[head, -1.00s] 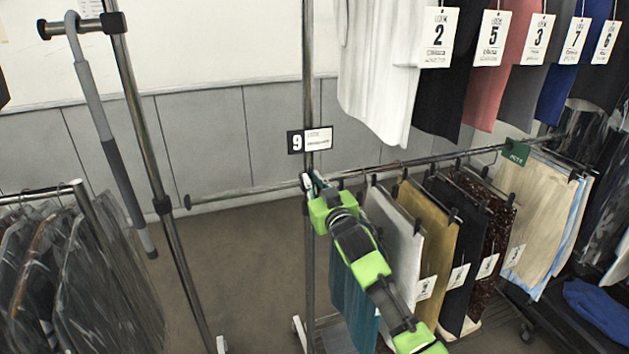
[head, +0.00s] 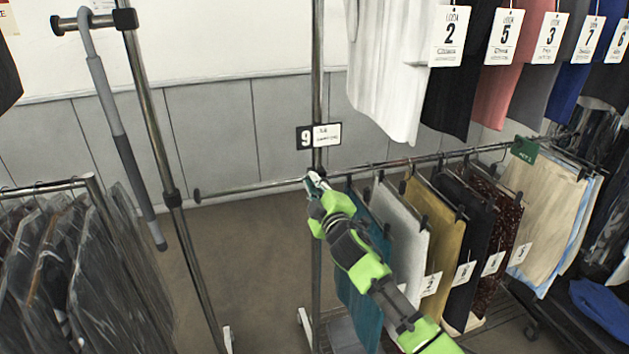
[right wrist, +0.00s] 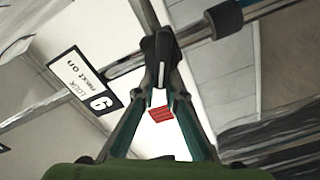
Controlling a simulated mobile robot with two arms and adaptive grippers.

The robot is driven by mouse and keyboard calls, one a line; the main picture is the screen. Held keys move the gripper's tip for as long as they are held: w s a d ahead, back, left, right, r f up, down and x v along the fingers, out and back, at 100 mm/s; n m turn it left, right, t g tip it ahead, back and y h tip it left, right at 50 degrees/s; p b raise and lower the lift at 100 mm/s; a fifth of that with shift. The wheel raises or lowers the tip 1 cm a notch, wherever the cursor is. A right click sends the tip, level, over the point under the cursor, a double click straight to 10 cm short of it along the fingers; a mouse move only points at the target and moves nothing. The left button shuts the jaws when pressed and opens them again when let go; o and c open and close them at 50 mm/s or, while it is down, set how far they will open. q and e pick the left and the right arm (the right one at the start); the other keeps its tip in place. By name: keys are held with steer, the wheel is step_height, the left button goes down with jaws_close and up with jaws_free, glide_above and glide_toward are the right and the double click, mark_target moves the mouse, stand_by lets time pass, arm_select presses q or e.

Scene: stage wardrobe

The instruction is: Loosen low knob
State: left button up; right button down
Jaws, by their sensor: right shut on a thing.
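My right gripper (head: 316,182) is at the upright post (head: 317,90), where the low rail (head: 245,188) meets it, just below the number 9 tag. In the right wrist view the fingertips (right wrist: 161,52) come together at the post and rail joint, shut on a small dark part. I take this part to be the low knob; the fingers hide most of it, and its turn cannot be read. My left gripper is not in view.
Hangers with trousers and a teal garment (head: 362,265) hang on the low rail, close to my right arm. Shirts with number cards (head: 450,36) hang above. A second rack with covered clothes (head: 75,270) stands left. A grey hooked pole (head: 118,130) hangs between.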

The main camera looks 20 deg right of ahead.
step_height(320, 180, down, 2)
steer(key=n, duration=0.5)
steer(key=shift+n, duration=0.3)
stand_by(0.4)
steer(key=c, duration=2.1)
jaws_free()
steer(key=shift+d+r, duration=0.1)
steer(key=shift+s, duration=0.15)
steer(key=s, duration=1.1)
steer(key=shift+s+d, duration=0.2)
steer(key=shift+s, duration=0.2)
